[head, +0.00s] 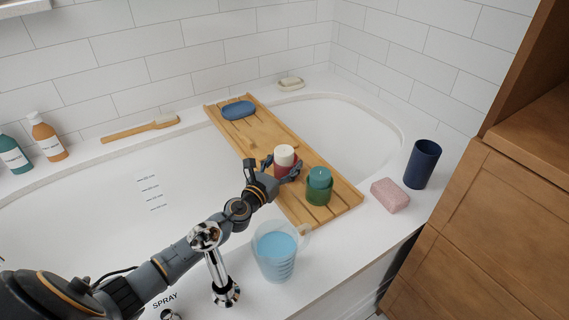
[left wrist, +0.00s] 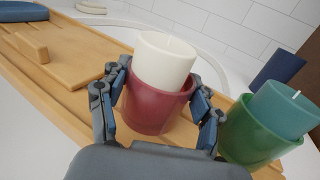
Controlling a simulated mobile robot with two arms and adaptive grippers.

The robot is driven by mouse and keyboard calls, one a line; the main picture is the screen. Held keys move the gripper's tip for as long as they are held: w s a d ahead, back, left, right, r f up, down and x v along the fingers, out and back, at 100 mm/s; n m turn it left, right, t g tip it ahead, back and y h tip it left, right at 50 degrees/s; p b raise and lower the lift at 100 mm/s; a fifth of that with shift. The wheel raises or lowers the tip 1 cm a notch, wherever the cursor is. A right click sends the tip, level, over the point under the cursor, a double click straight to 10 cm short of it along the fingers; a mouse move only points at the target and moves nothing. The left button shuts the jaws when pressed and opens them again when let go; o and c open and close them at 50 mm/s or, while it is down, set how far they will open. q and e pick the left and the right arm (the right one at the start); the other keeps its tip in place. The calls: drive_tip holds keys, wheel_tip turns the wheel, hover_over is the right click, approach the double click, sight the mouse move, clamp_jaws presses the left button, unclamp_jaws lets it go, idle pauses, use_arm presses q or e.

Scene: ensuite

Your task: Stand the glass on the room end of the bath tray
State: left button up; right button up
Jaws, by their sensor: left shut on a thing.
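The wooden bath tray (head: 345,197) lies across the white tub. My left gripper (head: 280,170) is shut on a dark red cup (left wrist: 158,102) holding a white candle (head: 284,155). The fingers clasp its two sides, and the cup looks upright over the tray. I cannot tell whether its base touches the slats. A green cup (head: 319,195) with a teal candle (head: 320,178) stands beside it towards the tray's near end. I see no plain drinking glass on the tray. A dark blue tumbler (head: 422,164) stands on the ledge at right. My right gripper is out of view.
A blue soap bar (head: 238,109) is at the tray's far end. A clear jug of blue liquid (head: 275,255) stands on the near rim beside the tap (head: 217,268). A pink sponge (head: 390,195) lies right of the tray. A wooden cabinet (head: 490,225) bounds the right.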

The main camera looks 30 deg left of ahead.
use_arm(q)
drive_tip(key=o, duration=1.2)
drive_tip(key=shift+r, duration=0.1)
drive_tip(key=shift+s+a, duration=0.2)
drive_tip(key=shift+s, duration=2.8)
drive_tip(key=shift+s+a, duration=0.15)
drive_tip(key=shift+s, duration=2.85)
drive_tip(key=shift+r, duration=0.1)
